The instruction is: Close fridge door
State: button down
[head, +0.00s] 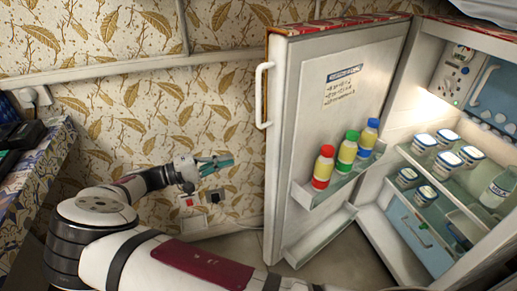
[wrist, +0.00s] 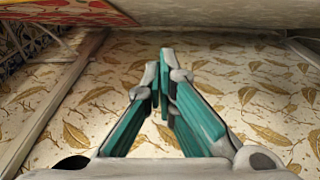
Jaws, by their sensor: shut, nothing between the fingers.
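The fridge door (head: 335,120) stands wide open in the head view, with its inner side facing me and a white handle (head: 263,95) on its left edge. The fridge body (head: 410,190) is at the right with its lit inside showing. My gripper (head: 226,160) is left of the door's free edge, apart from it, in front of the papered wall. In the wrist view my gripper (wrist: 165,65) shows teal fingers drawn together with nothing between them. The door's outer side is mostly hidden in the head view.
Bottles with red (head: 324,167), green (head: 348,151) and blue (head: 369,137) caps stand on the door shelf. Several jars (head: 448,160) sit inside the fridge. Wall sockets (head: 190,201) are below my gripper. A cluttered table (head: 45,165) is at the left. Floor shows under the door.

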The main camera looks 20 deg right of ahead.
jog(key=s+d+b, duration=0.1)
jog(key=d+b, duration=0.3)
jog(key=d, duration=0.7)
jog(key=shift+s+d, duration=0.2)
jog(key=shift+s, duration=0.2)
